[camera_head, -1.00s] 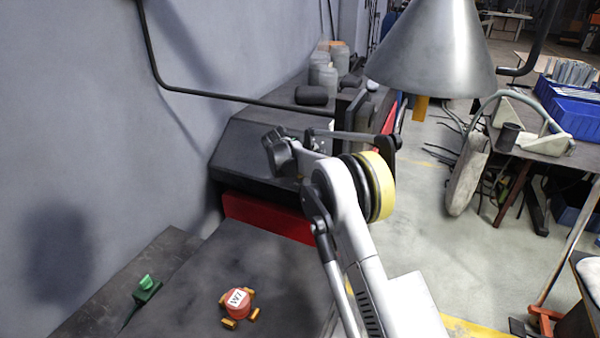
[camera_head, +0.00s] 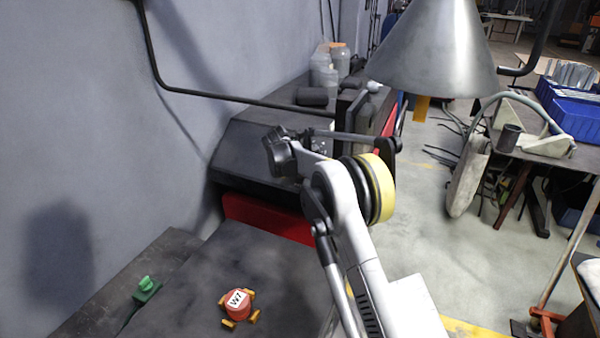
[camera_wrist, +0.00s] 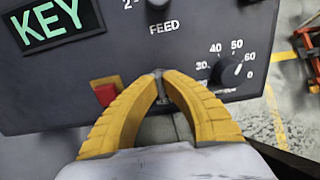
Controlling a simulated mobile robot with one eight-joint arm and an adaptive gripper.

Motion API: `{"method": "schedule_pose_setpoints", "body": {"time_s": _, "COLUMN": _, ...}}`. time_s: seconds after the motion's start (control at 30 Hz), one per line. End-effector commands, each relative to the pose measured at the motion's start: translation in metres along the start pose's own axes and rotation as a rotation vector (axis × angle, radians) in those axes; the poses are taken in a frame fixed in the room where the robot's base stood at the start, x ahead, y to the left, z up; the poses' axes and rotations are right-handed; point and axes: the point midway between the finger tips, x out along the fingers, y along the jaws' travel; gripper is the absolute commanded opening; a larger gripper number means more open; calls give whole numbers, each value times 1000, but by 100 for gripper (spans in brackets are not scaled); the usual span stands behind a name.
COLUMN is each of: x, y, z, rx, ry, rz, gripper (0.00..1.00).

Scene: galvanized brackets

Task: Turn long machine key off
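The machine panel (camera_wrist: 60,92) fills much of the wrist view, with a lit green KEY sign (camera_wrist: 55,22) at its upper left. My gripper (camera_wrist: 160,74) has yellow ribbed fingers, bowed inward, with their tips almost together against the panel below the FEED label. A narrow dark grey piece, seemingly the long machine key (camera_wrist: 162,92), shows between the fingers. The fingers hide most of it, so its turn angle cannot be told. In the head view my arm reaches to the dark machine (camera_head: 245,150), and the fingertips and key cannot be made out there.
A red switch (camera_wrist: 106,95) sits just left of my fingers, and a numbered dial (camera_wrist: 229,71) is to the right. In the head view a metal lamp shade (camera_head: 435,55) hangs right of my arm. A round orange-red W7 object (camera_head: 237,300) lies on the dark bench.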

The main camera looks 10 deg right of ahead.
Motion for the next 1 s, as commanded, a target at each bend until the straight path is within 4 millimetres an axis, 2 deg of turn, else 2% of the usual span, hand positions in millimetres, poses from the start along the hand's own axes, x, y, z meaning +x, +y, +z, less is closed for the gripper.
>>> {"method": "schedule_pose_setpoints", "body": {"time_s": 0.57, "x": 0, "y": 0, "z": 0, "rx": -28, "ry": 1, "rz": -1, "gripper": 0}}
{"method": "schedule_pose_setpoints", "body": {"time_s": 0.6, "x": 0, "y": 0, "z": 0, "rx": -28, "ry": 1, "rz": -1, "gripper": 20}}
{"method": "schedule_pose_setpoints", "body": {"time_s": 0.63, "x": 0, "y": 0, "z": 0, "rx": -28, "ry": 1, "rz": -1, "gripper": 29}}
{"method": "schedule_pose_setpoints", "body": {"time_s": 1.0, "x": -4, "y": 0, "z": 0, "rx": -28, "ry": 0, "rz": 0, "gripper": 31}}
